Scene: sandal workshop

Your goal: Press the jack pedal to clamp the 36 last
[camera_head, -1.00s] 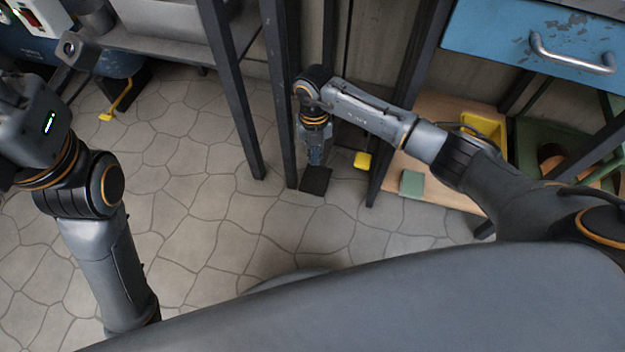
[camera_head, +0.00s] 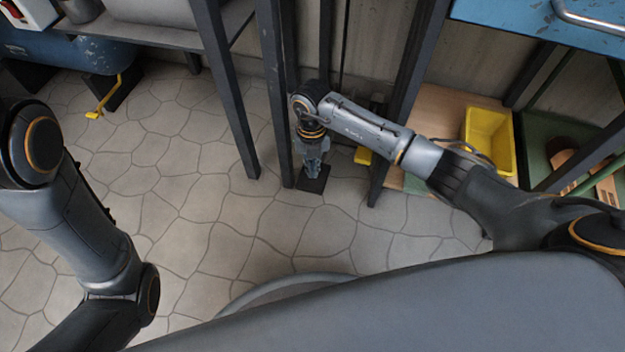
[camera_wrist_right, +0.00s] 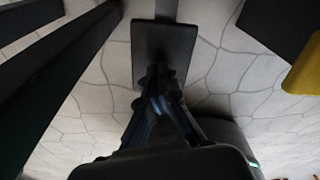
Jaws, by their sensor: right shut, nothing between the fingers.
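The pedal is a flat black plate (camera_head: 316,187) low over the floor, beside the foot of a dark frame post. In the right wrist view the plate (camera_wrist_right: 165,45) has a grey bar running from its far edge. My right gripper (camera_head: 312,174) points straight down at this plate, fingers shut and empty. In the right wrist view its fingertips (camera_wrist_right: 158,80) overlap the plate's near part; I cannot tell whether they press on it. My left arm is at the left, but its gripper is out of the picture. The 36 last and its clamp are not in view.
Dark posts (camera_head: 275,90) stand close around the right forearm. A yellow pedal (camera_head: 363,156) is to the right of the plate, another yellow pedal (camera_head: 96,112) far left. A yellow bin (camera_head: 490,140) stands on a low wooden shelf. The tiled floor (camera_head: 190,190) in the middle is clear.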

